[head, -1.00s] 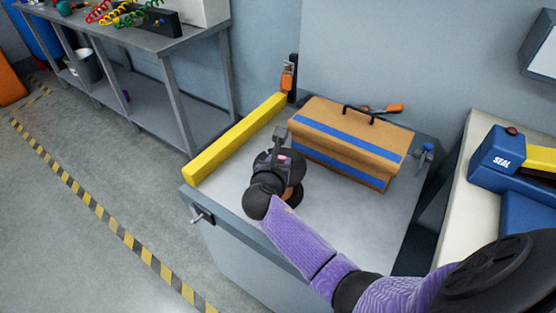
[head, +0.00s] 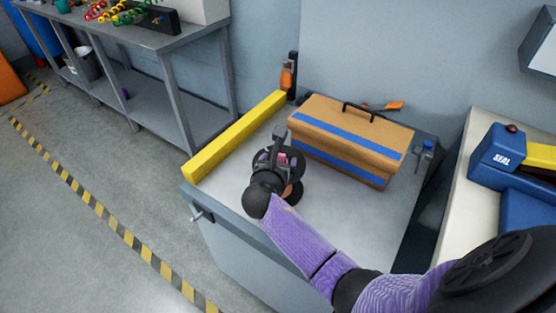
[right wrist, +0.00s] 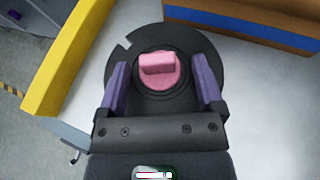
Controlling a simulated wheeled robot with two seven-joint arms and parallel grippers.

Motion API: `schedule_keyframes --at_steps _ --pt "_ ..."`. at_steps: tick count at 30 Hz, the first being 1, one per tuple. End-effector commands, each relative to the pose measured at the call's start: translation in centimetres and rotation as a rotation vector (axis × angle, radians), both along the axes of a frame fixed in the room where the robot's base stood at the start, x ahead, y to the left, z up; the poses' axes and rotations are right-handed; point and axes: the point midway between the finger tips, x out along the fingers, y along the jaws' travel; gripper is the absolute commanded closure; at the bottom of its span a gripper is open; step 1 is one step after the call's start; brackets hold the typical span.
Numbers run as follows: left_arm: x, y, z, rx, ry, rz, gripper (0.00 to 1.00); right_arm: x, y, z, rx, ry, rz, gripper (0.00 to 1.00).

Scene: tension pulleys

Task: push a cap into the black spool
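The black spool (right wrist: 213,72) shows in the right wrist view as a wide dark disc with a notch in its rim, on the grey bench top. A pink cap (right wrist: 158,68) with a raised block across it sits at the spool's centre; how deep it is seated I cannot tell. My right gripper (right wrist: 160,62) is over the spool, its two purple fingers spread on either side of the cap and apart from it. In the head view the right gripper (head: 278,146) partly hides the spool (head: 297,158). My left gripper is out of view.
A brown toolbox (head: 350,138) with blue stripes stands just behind and right of the spool. A yellow bar (head: 235,137) runs along the bench's left edge. An orange-handled tool (head: 389,106) shows behind the toolbox. The bench (head: 350,225) front right is clear.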

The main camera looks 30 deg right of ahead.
Motion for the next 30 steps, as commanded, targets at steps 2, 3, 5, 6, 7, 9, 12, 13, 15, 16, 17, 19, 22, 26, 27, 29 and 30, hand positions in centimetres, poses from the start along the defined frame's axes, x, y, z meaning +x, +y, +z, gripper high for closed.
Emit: schedule_keyframes --at_steps 2,3,5,6,7,9,12,13,15,16,17,19,22,26,27,29,30 --pt "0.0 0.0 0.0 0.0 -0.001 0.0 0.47 0.0 0.0 0.1 0.0 -0.001 0.0 0.14" --pt "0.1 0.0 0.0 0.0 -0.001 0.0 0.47 0.0 0.0 0.1 -0.001 -0.002 0.0 0.14" --pt "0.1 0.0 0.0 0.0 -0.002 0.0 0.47 0.0 0.0 0.1 -0.001 -0.002 0.0 0.14" --pt "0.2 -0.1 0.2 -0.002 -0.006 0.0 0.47 -0.1 0.1 0.3 0.0 -0.002 0.001 0.14" --pt "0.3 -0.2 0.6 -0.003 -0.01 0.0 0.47 -0.4 0.5 0.6 0.0 -0.001 0.002 0.14" --pt "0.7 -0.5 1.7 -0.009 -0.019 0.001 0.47 -1.4 1.5 1.5 0.001 -0.002 0.002 0.14" --pt "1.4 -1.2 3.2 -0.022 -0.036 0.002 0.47 -3.2 3.3 2.7 0.002 -0.002 0.002 0.14" --pt "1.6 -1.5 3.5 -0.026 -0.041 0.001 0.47 -3.8 3.8 3.0 0.001 -0.003 0.002 0.14" --pt "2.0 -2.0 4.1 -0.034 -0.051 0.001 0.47 -4.8 4.9 3.5 0.001 -0.001 0.001 0.14" --pt "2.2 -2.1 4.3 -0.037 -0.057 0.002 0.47 -5.2 5.3 3.7 0.001 -0.001 0.001 0.14" --pt "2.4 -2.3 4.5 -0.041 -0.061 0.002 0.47 -5.5 5.6 3.8 0.001 -0.001 0.001 0.14" --pt "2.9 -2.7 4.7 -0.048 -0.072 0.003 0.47 -6.1 6.2 3.9 0.001 -0.001 0.001 0.14" --pt "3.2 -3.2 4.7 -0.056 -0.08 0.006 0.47 -6.4 6.5 4.0 0.001 -0.001 0.001 0.14" --pt "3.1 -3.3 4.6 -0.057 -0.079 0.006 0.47 -6.5 6.5 3.9 0.0 -0.001 0.0 0.14" --pt "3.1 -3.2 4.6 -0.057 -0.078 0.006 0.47 -6.5 6.5 3.9 0.0 -0.001 0.0 0.14" --pt "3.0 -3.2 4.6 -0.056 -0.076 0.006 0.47 -6.5 6.5 3.8 0.0 -0.001 0.0 0.14" --pt "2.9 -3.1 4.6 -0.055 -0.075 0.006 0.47 -6.4 6.5 3.8 0.0 -0.001 0.0 0.14"
